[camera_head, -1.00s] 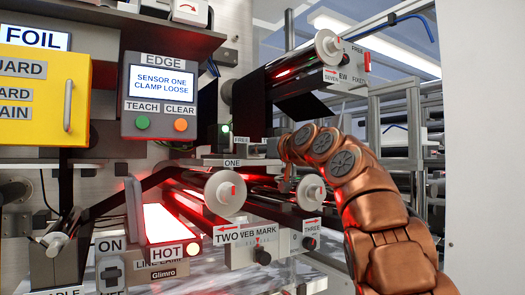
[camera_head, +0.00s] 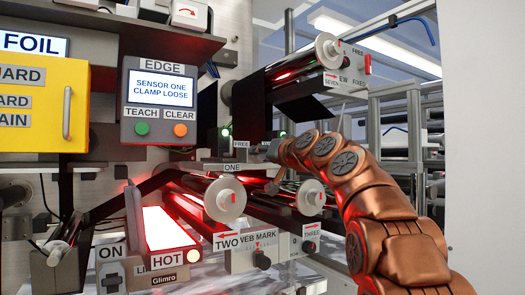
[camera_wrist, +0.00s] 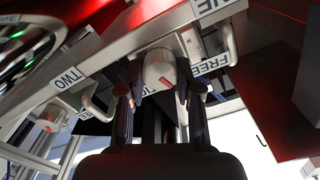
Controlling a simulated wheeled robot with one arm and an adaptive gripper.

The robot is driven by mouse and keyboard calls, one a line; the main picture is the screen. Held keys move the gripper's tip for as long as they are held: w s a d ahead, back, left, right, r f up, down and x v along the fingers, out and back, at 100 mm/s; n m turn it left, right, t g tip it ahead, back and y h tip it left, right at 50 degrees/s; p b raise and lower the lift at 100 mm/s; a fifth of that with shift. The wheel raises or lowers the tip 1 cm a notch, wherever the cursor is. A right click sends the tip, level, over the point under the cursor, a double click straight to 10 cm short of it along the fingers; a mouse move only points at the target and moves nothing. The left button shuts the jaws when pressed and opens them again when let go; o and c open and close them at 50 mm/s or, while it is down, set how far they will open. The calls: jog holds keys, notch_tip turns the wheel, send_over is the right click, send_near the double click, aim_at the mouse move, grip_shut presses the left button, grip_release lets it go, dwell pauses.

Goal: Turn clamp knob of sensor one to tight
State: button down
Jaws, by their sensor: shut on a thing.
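The EDGE box (camera_head: 160,100) in the head view has a screen reading "SENSOR ONE CLAMP LOOSE". The label ONE (camera_head: 232,167) is on a bar below it, with a FREE label (camera_head: 241,144) just above. The arm's end reaches in beside these labels, and the knob is not clear there. In the wrist view, a pale round clamp knob (camera_wrist: 158,70) with a red mark sits below the bar, near the upside-down ONE (camera_wrist: 212,6) and FREE (camera_wrist: 210,64) labels. My gripper (camera_wrist: 160,92) has a dark finger on each side of it and is shut on it.
A glowing lamp marked HOT (camera_head: 168,230) stands lower left. The TWO label (camera_wrist: 70,76) shows left in the wrist view.

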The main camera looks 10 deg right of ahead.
jog(key=shift+d+f+m+p, duration=0.1)
jog(key=shift+m+p, duration=4.85)
jog(key=shift+m, duration=1.35)
jog(key=shift+f, duration=0.1)
jog(key=c, duration=0.8)
grip_release()
jog(key=shift+v, duration=6)
